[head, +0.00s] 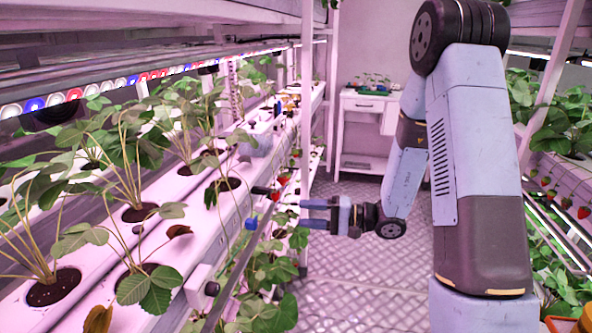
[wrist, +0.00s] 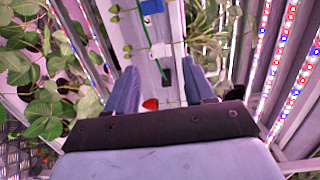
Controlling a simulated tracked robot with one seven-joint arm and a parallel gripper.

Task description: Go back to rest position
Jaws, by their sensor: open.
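My gripper (head: 302,213) reaches left from my arm toward the edge of the left berry rack (head: 212,262) in the head view. Its two fingers are apart, with nothing visible held between them. In the wrist view my gripper (wrist: 160,76) shows as two blue fingers with a clear gap. A red strawberry (wrist: 150,104) appears between the fingers in that view, beyond the dark gripper body; I cannot tell its distance. In the head view a red berry (head: 276,196) hangs by the rack edge, left of the fingers.
Strawberry plants (head: 155,290) fill the left rack, with leaves hanging near my gripper. Another planted rack (head: 565,130) stands at the right. A white table (head: 368,105) is at the far end. The metal floor (head: 350,270) between the racks is clear.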

